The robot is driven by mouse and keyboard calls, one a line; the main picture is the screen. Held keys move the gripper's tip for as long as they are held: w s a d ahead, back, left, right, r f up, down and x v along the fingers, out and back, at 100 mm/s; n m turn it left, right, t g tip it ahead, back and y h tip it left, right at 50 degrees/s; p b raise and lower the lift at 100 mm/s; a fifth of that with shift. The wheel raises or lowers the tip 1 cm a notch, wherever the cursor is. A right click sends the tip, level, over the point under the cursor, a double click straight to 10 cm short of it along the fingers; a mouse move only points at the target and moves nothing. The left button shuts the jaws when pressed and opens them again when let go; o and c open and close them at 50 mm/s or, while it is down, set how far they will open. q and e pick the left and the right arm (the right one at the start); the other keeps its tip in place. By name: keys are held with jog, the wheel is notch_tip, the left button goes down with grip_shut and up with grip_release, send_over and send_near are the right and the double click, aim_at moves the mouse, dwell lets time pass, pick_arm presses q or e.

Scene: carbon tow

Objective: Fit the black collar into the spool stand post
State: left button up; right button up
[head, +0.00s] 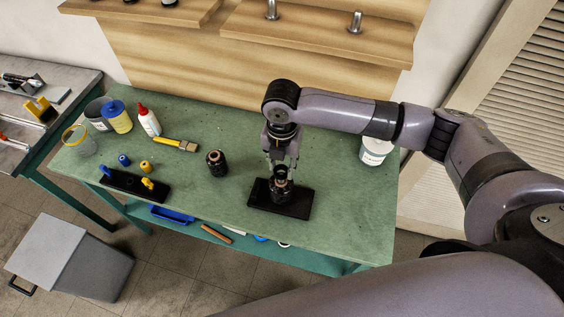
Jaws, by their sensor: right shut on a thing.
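The spool stand has a flat black rectangular base (260,203) on the green table. A dark cylindrical piece (281,196) with a copper-coloured top stands at the middle of this base. My right gripper (280,172) points straight down over it, shut on what looks like the black collar (280,183). The collar is small and mostly hidden by the fingers. It is right at the top of the post, and I cannot tell whether it is seated or only above it. My left gripper is not in view.
A similar dark cylinder (216,163) stands left of the stand. A black tray (134,187) with blue and yellow pegs, a brush (177,145), a glue bottle (149,122) and a yellow-blue can (117,117) are further left. A white tub (375,150) stands at the right.

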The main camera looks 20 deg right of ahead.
dwell(0.4)
jog(key=shift+p, duration=0.4)
jog(key=shift+p, duration=0.4)
jog(key=shift+f+b, duration=0.65)
jog(key=shift+f, duration=1.1)
jog(key=o, duration=1.3)
notch_tip(320, 180, up, 12)
jog(key=shift+r, duration=0.1)
jog(key=shift+s, duration=0.1)
dwell(0.4)
